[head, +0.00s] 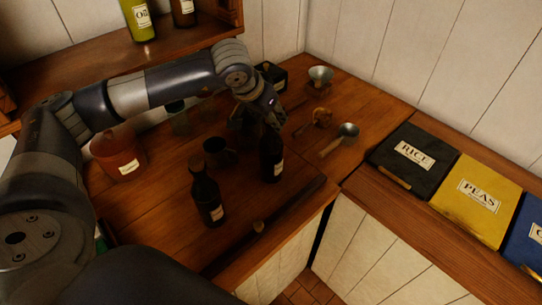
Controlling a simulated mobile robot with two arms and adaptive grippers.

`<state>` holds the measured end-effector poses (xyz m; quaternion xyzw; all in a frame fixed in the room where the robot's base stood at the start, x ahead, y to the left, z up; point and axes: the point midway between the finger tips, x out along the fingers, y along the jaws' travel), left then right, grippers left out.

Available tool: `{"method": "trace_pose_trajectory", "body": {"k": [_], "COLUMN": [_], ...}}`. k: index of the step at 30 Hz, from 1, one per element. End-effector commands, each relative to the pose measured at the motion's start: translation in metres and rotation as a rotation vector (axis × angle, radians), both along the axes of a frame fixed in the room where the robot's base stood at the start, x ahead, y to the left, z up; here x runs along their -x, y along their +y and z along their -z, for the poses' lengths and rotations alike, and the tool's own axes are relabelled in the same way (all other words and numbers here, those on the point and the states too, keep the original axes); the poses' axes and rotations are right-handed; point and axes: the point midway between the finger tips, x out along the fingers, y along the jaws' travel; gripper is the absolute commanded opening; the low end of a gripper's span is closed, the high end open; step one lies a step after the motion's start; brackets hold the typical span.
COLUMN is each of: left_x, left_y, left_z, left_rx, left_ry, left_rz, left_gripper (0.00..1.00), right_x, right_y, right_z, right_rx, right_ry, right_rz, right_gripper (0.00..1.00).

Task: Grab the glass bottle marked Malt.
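My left arm reaches in from the left over the wooden counter. Its gripper (250,122) points down behind a dark glass bottle (271,160) with a small pale label. The fingers are dark and partly hidden, so I cannot tell whether they are open or touch that bottle. A second dark bottle (207,196) with a pale label stands upright nearer the front left. A brown bottle (184,12) stands on the shelf, cut off by the top edge. I cannot read "Malt" on any of these labels. My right gripper is not in view.
A dark mug (218,152) stands between the two counter bottles. A reddish labelled pot (118,152) is at left. A metal scoop (347,131) and funnel (320,75) lie right of the gripper. An oil bottle (140,20) is on the shelf (95,62). Rice (412,155) and peas (478,195) boxes sit right.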

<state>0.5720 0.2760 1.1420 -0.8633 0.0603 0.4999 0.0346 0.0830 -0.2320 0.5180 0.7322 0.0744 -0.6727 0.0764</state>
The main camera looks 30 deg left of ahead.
Motion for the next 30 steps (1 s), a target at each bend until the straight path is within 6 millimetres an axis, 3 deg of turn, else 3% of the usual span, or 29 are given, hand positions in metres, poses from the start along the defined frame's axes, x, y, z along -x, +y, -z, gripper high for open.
{"method": "trace_pose_trajectory", "body": {"k": [2,17,30], "left_x": [0.0,-0.002,-0.002], "left_y": [0.0,0.0,0.0], "left_z": [0.0,-0.005,-0.032], "left_rx": [0.0,0.0,0.0], "left_ry": [0.0,-0.007,-0.008], "left_rz": [0.0,-0.001,-0.001], "left_gripper": [0.0,0.0,0.0], "right_x": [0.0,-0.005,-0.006], "right_y": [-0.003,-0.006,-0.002], "right_z": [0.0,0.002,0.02], "right_rx": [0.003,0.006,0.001], "right_ry": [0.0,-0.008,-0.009], "right_rz": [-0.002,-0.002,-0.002], "right_gripper": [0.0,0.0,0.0]}}
